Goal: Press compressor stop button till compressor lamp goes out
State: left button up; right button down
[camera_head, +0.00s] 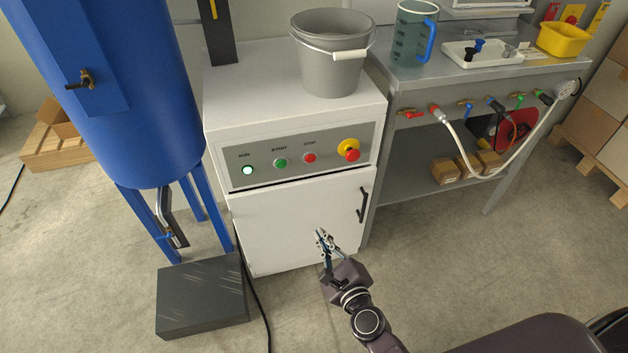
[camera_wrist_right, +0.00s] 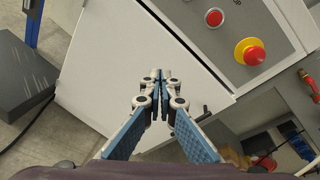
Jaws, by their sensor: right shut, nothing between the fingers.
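The compressor cabinet (camera_head: 290,130) is white with a grey control panel (camera_head: 236,177). On the panel, from left to right, are a RUN lamp (camera_head: 248,170) glowing pale green-white, a green START button (camera_head: 280,163) and a red STOP button (camera_head: 310,158). The stop button also shows at the top of the right wrist view (camera_wrist_right: 214,17). My right gripper (camera_head: 321,234) is shut and empty, in front of the cabinet door and below the panel, apart from the stop button. It shows in the right wrist view (camera_wrist_right: 160,75) with fingertips together. My left gripper is not in view.
A red emergency knob on a yellow base (camera_head: 349,150) sits right of the stop button. A door handle (camera_head: 362,205) is below it. A grey bucket (camera_head: 330,75) stands on the cabinet. A blue tank (camera_head: 130,130) is left, a workbench (camera_head: 430,75) right.

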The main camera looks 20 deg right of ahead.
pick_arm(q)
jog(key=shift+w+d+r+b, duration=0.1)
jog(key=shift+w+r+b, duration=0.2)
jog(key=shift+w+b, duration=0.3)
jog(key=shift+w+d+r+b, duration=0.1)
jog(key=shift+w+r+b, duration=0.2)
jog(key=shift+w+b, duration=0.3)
pick_arm(e)
notch_tip(320, 180, up, 9)
jog(key=w+d+m+t+h, duration=0.1)
jog(key=d+m+t, duration=0.1)
jog(key=m, duration=0.6)
jog(key=shift+w+r+m, duration=0.2)
jog(key=shift+w+m, duration=0.1)
jog(key=shift+w, duration=0.05)
jog(key=p, duration=0.1)
send_near(311, 160)
jog(key=w, duration=0.6)
jog(key=shift+f, duration=0.1)
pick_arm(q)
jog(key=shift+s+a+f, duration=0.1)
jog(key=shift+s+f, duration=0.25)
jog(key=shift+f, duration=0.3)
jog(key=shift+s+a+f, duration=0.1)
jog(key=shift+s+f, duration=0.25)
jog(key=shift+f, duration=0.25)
pick_arm(e)
jog(key=shift+w, duration=0.5)
